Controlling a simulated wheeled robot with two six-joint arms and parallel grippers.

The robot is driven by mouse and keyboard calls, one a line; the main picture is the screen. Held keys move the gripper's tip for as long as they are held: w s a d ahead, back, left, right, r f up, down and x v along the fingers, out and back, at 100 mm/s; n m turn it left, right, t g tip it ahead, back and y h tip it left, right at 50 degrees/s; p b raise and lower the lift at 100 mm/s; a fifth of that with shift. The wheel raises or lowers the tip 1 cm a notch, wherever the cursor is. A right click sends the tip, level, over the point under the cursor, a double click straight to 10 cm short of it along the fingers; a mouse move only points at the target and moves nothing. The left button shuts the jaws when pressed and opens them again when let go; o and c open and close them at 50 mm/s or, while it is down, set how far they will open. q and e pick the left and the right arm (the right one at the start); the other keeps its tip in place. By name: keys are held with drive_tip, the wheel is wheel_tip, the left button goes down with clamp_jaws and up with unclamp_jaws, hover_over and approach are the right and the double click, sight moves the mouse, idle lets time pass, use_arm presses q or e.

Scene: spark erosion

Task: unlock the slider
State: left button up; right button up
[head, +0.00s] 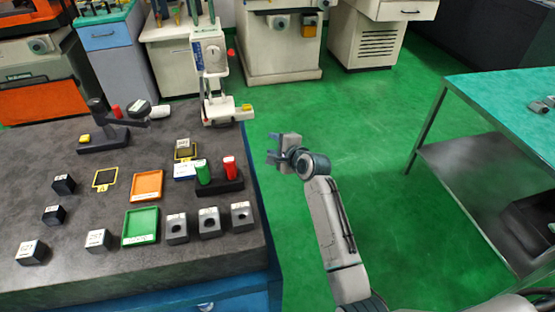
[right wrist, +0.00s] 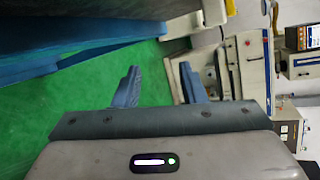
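A white upright device (head: 212,75) stands at the far right corner of the dark bench top, with a round dial on its head, a red knob (head: 231,52) at its side and a yellow block (head: 247,107) on its foot. I cannot tell for sure which part is the slider or its lock. My right gripper (head: 272,148) is in the air right of the bench, apart from the device. In the right wrist view its two blue fingers (right wrist: 160,86) stand apart with nothing between them. My left gripper is not in view.
The bench (head: 120,268) holds an orange tray (head: 146,186), a green tray (head: 140,226), several dark blocks, and a green and a red cylinder in a black holder (head: 222,187). A teal-topped table (head: 510,95) stands at right. Green floor between is clear.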

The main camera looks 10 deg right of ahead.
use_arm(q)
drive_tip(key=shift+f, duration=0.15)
use_arm(e)
drive_tip(key=shift+n+g, duration=0.3)
drive_tip(key=shift+g, duration=0.1)
drive_tip(key=shift+s+d+f, duration=0.15)
drive_tip(key=shift+f, duration=0.75)
drive_tip(key=shift+s+d+f, duration=0.1)
drive_tip(key=shift+s+f, duration=0.1)
drive_tip(key=shift+f, duration=0.65)
drive_tip(key=shift+s+d+f, duration=0.15)
drive_tip(key=shift+f, duration=0.75)
